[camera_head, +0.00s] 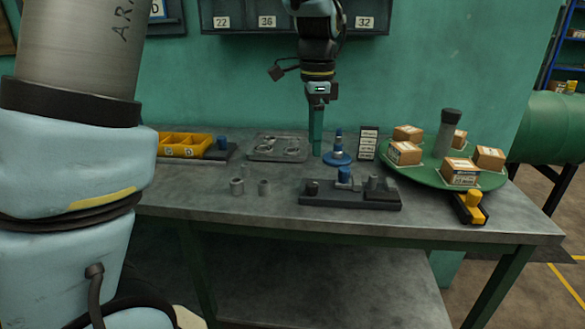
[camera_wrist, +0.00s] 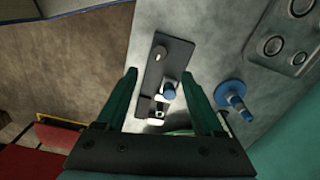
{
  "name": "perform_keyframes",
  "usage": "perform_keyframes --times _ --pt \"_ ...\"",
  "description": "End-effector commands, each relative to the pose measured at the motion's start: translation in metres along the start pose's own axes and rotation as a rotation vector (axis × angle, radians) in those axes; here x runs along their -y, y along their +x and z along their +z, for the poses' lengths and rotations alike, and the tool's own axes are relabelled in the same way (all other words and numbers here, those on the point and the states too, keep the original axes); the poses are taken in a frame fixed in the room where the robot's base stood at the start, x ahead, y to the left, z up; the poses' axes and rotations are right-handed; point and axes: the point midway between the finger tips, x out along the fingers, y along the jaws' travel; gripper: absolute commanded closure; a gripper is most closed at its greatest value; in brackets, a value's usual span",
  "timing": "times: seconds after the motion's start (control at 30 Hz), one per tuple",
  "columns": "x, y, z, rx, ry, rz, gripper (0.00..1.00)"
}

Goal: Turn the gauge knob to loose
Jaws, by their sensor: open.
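My gripper (camera_head: 316,148) points down over the back of the bench. In the wrist view my gripper (camera_wrist: 159,74) has its two green fingers spread and nothing held between them. A dark block (camera_head: 325,198) lies nearer the bench's front, apart from the fingers. In the wrist view the blue knob (camera_wrist: 169,93) appears between the fingers. I cannot tell which part is the gauge knob, nor read any setting marks.
A blue stepped stand (camera_head: 338,152) is close to the right of my gripper. A tray of rings (camera_head: 278,148) is left of it. A label stand (camera_head: 368,143) and a green turntable (camera_head: 425,177) with boxes stand at right. Several small grey cylinders (camera_head: 237,187) stand front left.

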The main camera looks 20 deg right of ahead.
Motion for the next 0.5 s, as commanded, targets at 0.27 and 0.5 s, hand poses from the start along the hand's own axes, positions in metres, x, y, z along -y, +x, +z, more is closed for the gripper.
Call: perform_keyframes --times 0.27,0.5 --pt "-0.001 0.047 0.002 0.003 -0.005 0.004 0.31" --pt "-0.001 0.086 0.002 0.002 -0.005 0.003 0.31"
